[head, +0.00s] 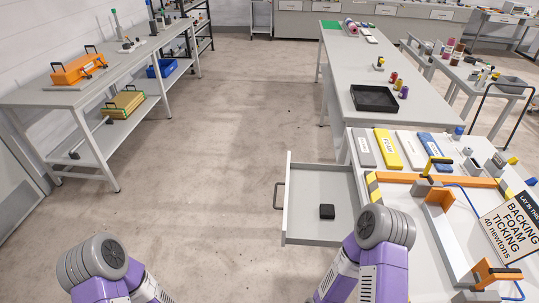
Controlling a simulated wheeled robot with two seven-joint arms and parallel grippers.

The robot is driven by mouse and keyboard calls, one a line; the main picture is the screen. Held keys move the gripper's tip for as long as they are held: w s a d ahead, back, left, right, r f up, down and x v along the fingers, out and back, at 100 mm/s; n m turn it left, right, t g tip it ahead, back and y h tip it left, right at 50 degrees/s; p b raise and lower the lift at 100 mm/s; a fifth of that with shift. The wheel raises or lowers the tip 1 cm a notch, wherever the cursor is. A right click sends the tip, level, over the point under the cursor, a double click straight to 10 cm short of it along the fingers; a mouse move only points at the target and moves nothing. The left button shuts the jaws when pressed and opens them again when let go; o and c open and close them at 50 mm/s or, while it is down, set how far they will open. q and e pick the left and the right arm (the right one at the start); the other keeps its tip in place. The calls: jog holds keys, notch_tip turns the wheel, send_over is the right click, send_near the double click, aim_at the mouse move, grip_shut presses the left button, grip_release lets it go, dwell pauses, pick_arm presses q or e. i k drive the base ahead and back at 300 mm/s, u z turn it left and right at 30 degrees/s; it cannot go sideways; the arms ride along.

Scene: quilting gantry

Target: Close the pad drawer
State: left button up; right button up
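The pad drawer (320,180) is pulled out to the left from under the near right workbench (435,240). It is white and open at the top, with a dark bar handle (279,196) on its left front. A small black block (327,211) lies inside it. Only purple and grey links of my two arms show along the bottom edge; the right one overlaps the drawer's near right corner. Neither gripper can be seen.
The bench top holds labelled foam blocks, an orange-edged fixture and a sign reading "BACKING FOAM TICKING" (510,224). A long table with a black tray (374,98) stands behind it. A shelved table (90,90) stands left. The floor left of the drawer is clear.

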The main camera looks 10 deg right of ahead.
aim_at(308, 186)
jog(key=u, duration=2.5)
jog(key=i, duration=0.7)
jog(key=z, duration=3.55)
jog(key=k, duration=0.55)
jog(key=z, duration=0.4)
jog(key=i, duration=1.3)
jog(key=z, duration=0.15)
